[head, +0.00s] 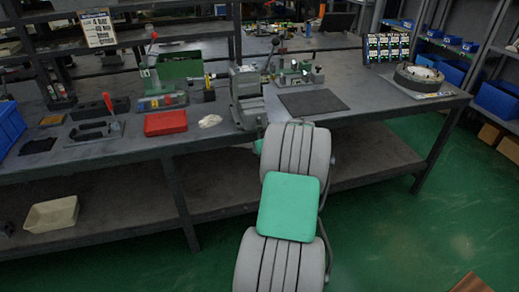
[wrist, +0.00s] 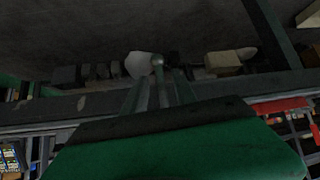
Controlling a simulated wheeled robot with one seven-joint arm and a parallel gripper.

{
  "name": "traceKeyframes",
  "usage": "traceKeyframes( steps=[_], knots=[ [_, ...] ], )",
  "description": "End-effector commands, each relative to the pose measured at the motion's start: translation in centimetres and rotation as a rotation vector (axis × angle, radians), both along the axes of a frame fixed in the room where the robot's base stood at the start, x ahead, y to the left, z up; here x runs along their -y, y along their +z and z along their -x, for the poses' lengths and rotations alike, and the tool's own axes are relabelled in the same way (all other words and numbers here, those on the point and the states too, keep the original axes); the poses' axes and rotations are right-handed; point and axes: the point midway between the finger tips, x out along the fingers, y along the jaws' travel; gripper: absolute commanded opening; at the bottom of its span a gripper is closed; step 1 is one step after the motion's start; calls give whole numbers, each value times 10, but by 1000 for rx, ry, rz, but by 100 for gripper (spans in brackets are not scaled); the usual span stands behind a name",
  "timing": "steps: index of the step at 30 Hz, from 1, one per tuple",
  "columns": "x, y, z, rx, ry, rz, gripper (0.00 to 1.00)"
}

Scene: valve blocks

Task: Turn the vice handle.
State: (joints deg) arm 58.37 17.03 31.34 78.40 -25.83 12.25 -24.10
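A grey vice (head: 247,100) stands at the front edge of the workbench, close to the far end of my arm in the head view. Its handle is not clearly visible there; my arm covers the space just below the vice. My gripper is hidden behind my arm in the head view. In the wrist view, slim grey parts that look like my gripper (wrist: 158,88) reach up from a green body at the bottom. A small round end and a pale rounded shape lie at their tips. I cannot tell whether they touch, or whether the fingers are open.
The workbench (head: 95,150) carries a red tray (head: 166,123), a green device (head: 178,75), a dark mat (head: 313,102) and a round grey part (head: 419,77). A beige bin (head: 51,214) sits on the lower shelf.

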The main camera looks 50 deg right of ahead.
Motion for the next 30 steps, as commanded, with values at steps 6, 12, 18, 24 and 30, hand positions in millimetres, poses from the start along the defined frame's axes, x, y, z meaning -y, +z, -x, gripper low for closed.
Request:
traceKeyframes(
  steps=[6, 12, 18, 24, 30],
  knots=[
    [-11, 29, 27, 0, -1, -1, 33],
    [-14, 34, 33, -1, 0, -2, 33],
    [-14, 34, 33, -1, 1, -2, 33],
    [-45, 54, 18, -23, 37, -13, 33],
    [-192, 120, -7, -151, 161, -70, 33]
  ],
)
